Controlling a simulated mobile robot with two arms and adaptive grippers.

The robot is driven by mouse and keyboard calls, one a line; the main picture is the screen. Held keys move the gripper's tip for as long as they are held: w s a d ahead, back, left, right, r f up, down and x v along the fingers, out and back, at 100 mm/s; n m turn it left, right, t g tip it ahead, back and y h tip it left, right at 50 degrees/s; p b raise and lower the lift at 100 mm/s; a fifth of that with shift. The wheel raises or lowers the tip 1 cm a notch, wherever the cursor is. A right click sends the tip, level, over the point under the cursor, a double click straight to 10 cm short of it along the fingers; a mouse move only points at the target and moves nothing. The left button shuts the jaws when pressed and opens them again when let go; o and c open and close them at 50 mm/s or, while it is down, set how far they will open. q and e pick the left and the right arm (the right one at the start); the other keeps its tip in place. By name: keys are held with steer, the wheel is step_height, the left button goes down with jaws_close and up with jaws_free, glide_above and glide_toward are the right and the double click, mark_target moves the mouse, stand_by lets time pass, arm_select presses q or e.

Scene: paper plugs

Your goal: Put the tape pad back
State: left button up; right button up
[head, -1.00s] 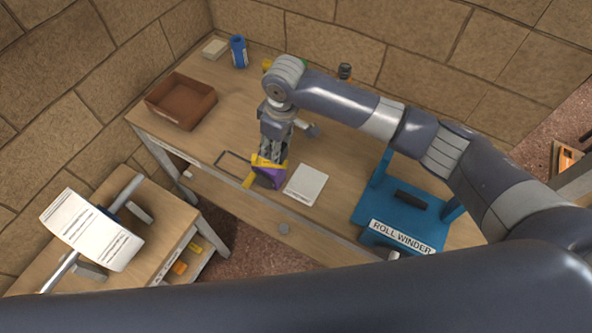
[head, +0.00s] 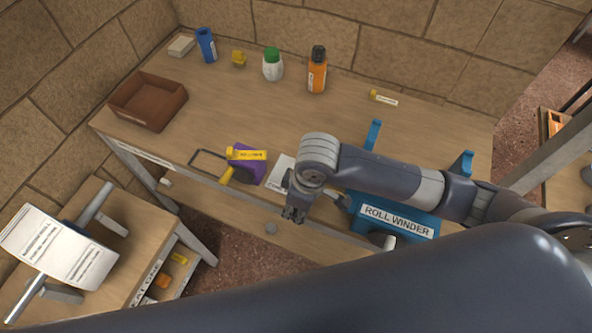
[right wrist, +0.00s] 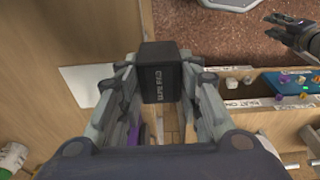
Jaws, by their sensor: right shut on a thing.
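My right gripper (head: 293,212) is over the front edge of the workbench, just right of the yellow-and-purple tool (head: 247,162) and at the white sheet (head: 281,172). In the right wrist view my right gripper (right wrist: 160,95) is shut on a black block, the tape pad (right wrist: 160,73), with pale lettering on its face. In the head view I cannot make the pad out from the dark fingers. A dark gripper, seemingly my left (right wrist: 292,32), shows at the upper right of the wrist view; its jaw state is unclear.
The blue roll winder (head: 398,222) is partly behind my right arm. The middle of the bench is clear.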

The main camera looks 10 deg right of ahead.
steer(key=w, duration=0.4)
steer(key=w+d+p, duration=0.1)
steer(key=w, duration=0.3)
steer(key=w+d+f+p, duration=0.1)
steer(key=w, duration=0.3)
steer(key=shift+w+d+f, duration=0.1)
steer(key=shift+w+d, duration=0.15)
steer(key=shift+w, duration=0.15)
step_height(320, 180, down, 3)
steer(key=shift+r+p, duration=0.15)
steer(key=shift+p, duration=0.55)
steer(key=shift+f, duration=0.45)
steer(key=o, duration=0.9)
steer(key=shift+f, duration=0.1)
steer(key=shift+o, duration=0.2)
step_height(320, 180, up, 12)
steer(key=s+d+b, duration=0.1)
steer(key=b, duration=0.1)
steer(key=shift+d, duration=0.25)
